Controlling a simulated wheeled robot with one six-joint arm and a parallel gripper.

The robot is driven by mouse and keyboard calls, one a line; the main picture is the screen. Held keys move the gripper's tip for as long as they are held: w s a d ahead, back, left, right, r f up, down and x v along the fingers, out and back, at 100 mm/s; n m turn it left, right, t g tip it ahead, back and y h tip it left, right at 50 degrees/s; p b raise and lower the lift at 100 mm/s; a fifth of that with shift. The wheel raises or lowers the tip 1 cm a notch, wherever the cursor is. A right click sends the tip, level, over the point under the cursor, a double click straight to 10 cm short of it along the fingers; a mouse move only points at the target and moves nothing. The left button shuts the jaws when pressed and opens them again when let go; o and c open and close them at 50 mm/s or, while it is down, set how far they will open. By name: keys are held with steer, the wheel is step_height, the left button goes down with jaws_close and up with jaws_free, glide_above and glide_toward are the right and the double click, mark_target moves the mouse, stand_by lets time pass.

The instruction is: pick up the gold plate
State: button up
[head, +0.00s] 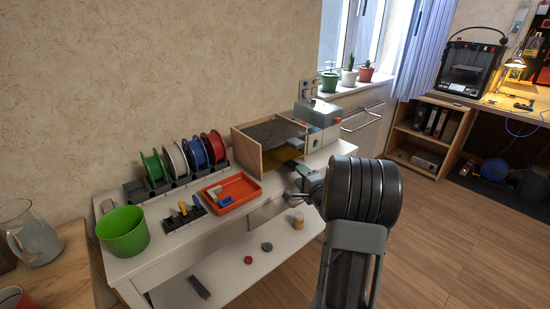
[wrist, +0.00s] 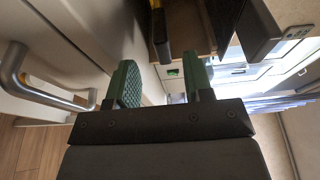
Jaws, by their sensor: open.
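A gold plate (head: 280,158) lies low inside an open-fronted wooden box (head: 250,156) with a dark top, at the back of the white table. The box and its top hide part of the plate. My gripper (head: 298,176) is in front of the box's right part, and its green fingers are partly hidden by my own wrist. In the wrist view my gripper (wrist: 160,80) is open, with nothing between its fingers. The wooden box (wrist: 190,25) shows just ahead of the fingers there, with a dull yellowish edge on its left that I cannot identify for sure.
An orange tray (head: 232,192), several spools (head: 195,155) and a green bucket (head: 123,232) stand on the white table (head: 185,237) left of the box. A grey machine (head: 318,118) stands right behind it. A metal handle (wrist: 15,75) is at the left in the wrist view.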

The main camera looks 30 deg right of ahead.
steer(key=w, duration=0.5)
steer(key=shift+d+r+b, duration=0.1)
steer(key=shift+r+b, duration=0.05)
steer(key=shift+b, duration=0.25)
jaws_close()
